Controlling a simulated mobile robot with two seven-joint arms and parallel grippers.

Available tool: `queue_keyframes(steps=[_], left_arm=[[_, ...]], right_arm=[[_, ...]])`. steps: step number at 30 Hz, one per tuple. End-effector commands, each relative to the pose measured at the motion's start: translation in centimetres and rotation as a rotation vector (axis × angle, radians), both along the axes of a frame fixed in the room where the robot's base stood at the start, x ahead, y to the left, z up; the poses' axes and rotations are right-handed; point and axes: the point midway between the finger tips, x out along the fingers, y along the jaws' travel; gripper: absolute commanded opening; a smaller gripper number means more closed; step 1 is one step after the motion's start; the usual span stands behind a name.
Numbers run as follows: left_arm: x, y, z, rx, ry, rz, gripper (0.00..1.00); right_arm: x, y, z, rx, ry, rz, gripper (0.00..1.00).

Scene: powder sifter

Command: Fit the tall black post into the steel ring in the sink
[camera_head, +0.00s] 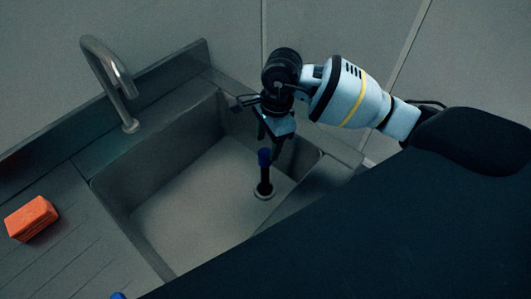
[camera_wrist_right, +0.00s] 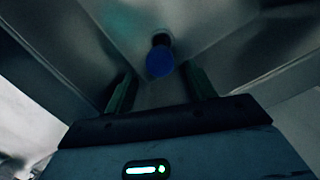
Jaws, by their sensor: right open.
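The tall black post (camera_head: 264,175) has a blue top and stands upright in the sink. Its foot is at the steel ring (camera_head: 264,193) on the sink floor, and it looks set inside the ring. In the right wrist view the blue top of the post (camera_wrist_right: 160,62) shows beyond the fingers, between them in the picture. My right gripper (camera_head: 271,140) is above the post, open and empty, and apart from it. It also shows in the right wrist view (camera_wrist_right: 162,92). My left gripper is not in view.
The steel sink (camera_head: 160,195) has raised walls around the post. A faucet (camera_head: 112,75) stands at the back left. An orange sponge-like block (camera_head: 31,218) lies on the ribbed drainboard at left. A small blue thing (camera_head: 118,296) shows at the bottom edge.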

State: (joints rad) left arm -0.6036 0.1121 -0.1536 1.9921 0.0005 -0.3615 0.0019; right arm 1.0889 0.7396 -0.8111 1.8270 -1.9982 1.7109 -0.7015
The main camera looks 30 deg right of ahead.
Motion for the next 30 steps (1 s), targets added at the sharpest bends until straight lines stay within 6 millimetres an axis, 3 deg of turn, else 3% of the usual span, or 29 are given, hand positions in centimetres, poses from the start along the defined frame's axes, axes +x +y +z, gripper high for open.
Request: queue_keyframes(steps=[3,9,30], left_arm=[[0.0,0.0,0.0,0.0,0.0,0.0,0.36],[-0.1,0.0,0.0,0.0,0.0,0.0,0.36],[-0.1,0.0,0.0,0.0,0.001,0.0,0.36]], right_arm=[[0.0,-0.3,2.0,-0.001,-0.002,0.0,0.55],[-0.1,-0.6,3.7,0.0,0.001,0.0,0.55],[-0.1,-0.6,4.0,0.0,0.001,0.0,0.55]])
